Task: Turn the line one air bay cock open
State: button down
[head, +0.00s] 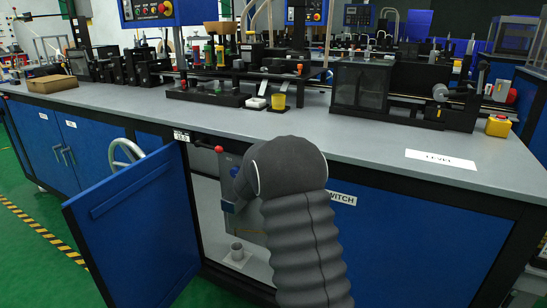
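The cabinet bay under the bench stands open, its blue door (135,235) swung out to the left. A red ball knob (219,149) on a short dark rod shows at the top of the opening, near a small white label (181,136) too small to read surely. I cannot tell whether it is the cock's handle or how the cock is set. My dark grey arm reaches up in front of the bay and bends toward its opening, to the right of the red knob. It covers much of the inside. My gripper's fingers are hidden behind the arm.
A grey fitting (237,252) stands on the bay floor. A blue panel (410,235) closes the bench front on the right. Green floor lies free at the lower left.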

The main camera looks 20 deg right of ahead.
jog(key=shift+f, duration=0.1)
jog(key=c, duration=1.1)
grip_release()
jog(key=shift+a, duration=0.15)
